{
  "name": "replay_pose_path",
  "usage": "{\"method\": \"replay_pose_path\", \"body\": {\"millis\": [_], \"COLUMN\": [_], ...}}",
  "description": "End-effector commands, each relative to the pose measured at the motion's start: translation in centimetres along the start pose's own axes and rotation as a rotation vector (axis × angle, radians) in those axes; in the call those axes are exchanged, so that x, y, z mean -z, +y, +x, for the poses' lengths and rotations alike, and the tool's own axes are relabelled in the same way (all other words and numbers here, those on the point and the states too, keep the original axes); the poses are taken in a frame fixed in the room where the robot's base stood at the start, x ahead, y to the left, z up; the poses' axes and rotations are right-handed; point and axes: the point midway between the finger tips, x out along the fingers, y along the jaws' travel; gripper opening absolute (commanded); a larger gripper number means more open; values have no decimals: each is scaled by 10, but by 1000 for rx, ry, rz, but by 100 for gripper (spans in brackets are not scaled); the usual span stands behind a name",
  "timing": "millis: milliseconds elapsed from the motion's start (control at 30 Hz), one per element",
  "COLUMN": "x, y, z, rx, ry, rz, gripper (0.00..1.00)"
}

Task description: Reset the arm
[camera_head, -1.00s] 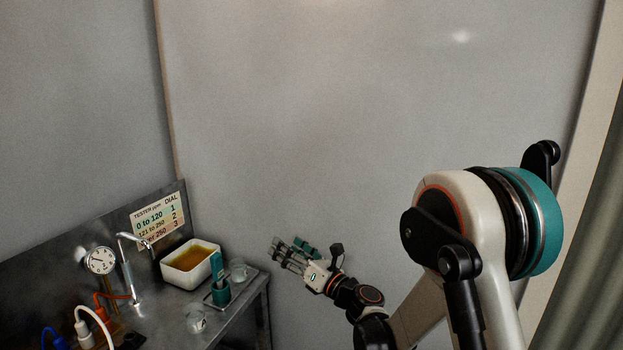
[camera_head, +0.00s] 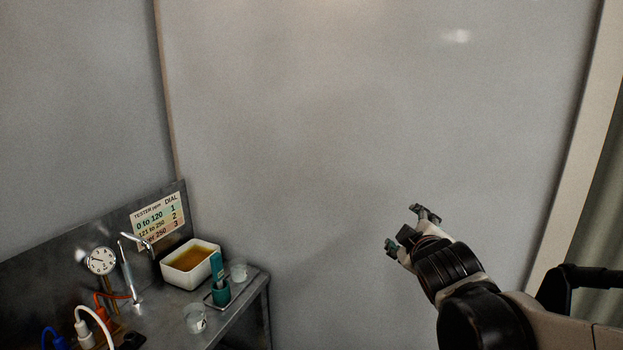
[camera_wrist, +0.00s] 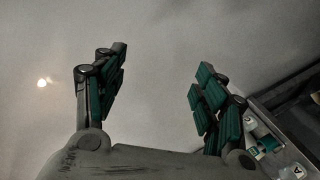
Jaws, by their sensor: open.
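My gripper (camera_head: 408,229) is in the air in front of the grey wall, to the right of the steel bench (camera_head: 235,325) and well apart from it. Its two green-padded fingers are spread with nothing between them, as the wrist view (camera_wrist: 158,95) also shows. My arm reaches in from the lower right of the head view. No object is held.
A dial chart (camera_head: 159,220) is behind. The space around my gripper is clear.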

Motion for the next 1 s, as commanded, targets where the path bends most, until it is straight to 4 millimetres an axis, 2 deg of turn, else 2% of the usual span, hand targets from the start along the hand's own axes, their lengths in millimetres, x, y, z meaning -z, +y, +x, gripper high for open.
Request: {"method": "replay_pose_path", "body": {"millis": [33,167,300,500,600,700,1000], "x": [-13,-43,-72,-100,-107,-110,-110], "y": [-5,-26,-58,-107,-124,-132,-132], "z": [-16,-54,-98,-158,-179,-188,-188], "rx": [30,118,211,333,374,393,393], "ry": [-40,-150,-276,-440,-498,-525,-525], "rz": [74,281,499,759,843,881,881], "gripper": [65,65,65,65,65,65,65]}}
